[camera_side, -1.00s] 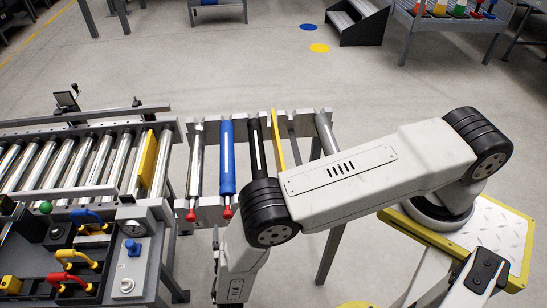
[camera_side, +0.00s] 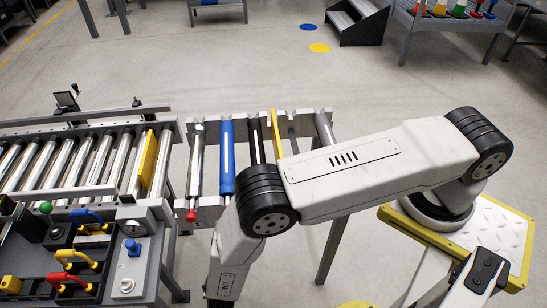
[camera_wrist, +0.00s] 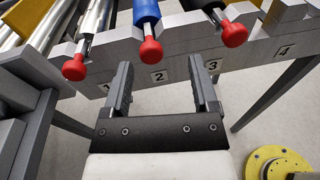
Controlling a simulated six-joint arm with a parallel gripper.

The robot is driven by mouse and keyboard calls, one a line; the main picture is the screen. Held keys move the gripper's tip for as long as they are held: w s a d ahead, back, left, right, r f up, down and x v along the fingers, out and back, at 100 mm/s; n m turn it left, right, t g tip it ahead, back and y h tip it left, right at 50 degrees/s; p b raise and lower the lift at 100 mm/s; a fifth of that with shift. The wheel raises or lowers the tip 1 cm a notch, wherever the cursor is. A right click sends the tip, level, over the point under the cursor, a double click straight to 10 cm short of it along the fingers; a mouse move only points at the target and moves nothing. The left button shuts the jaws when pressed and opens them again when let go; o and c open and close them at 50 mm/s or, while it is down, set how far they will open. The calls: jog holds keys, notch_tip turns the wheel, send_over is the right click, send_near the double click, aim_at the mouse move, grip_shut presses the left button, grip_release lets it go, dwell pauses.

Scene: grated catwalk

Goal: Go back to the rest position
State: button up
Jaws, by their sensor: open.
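My gripper (camera_wrist: 162,92) shows in the wrist view, with its two dark fingers apart and nothing between them. The fingers point at the front of the roller rack, below the red knob (camera_wrist: 152,52) of the blue roller (camera_wrist: 146,10) and near the number 2. In the side view my arm reaches left from its base and bends down at the black joint; the gripper itself is out of that picture. The blue roller (camera_side: 227,157) lies in the rack beside a chrome roller (camera_side: 197,165) and a black roller (camera_side: 255,140), whose lower end is hidden by my arm.
A control panel (camera_side: 132,262) with coloured handles is at lower left. A yellow round flange (camera_wrist: 272,165) lies at lower right in the wrist view. Open floor (camera_side: 230,70) lies behind.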

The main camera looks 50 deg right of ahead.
jog(key=s+d+r+m+g+y, duration=0.4)
jog(key=d+r+m+y, duration=0.2)
jog(key=d+r+m, duration=0.3)
jog(key=s+d+r+m+g+y, duration=0.3)
jog(key=d+r+m+y, duration=0.4)
jog(key=r+m, duration=0.9)
jog(key=shift+s+d+g, duration=0.4)
jog(key=shift+s+d, duration=0.45)
jog(key=shift+d, duration=0.75)
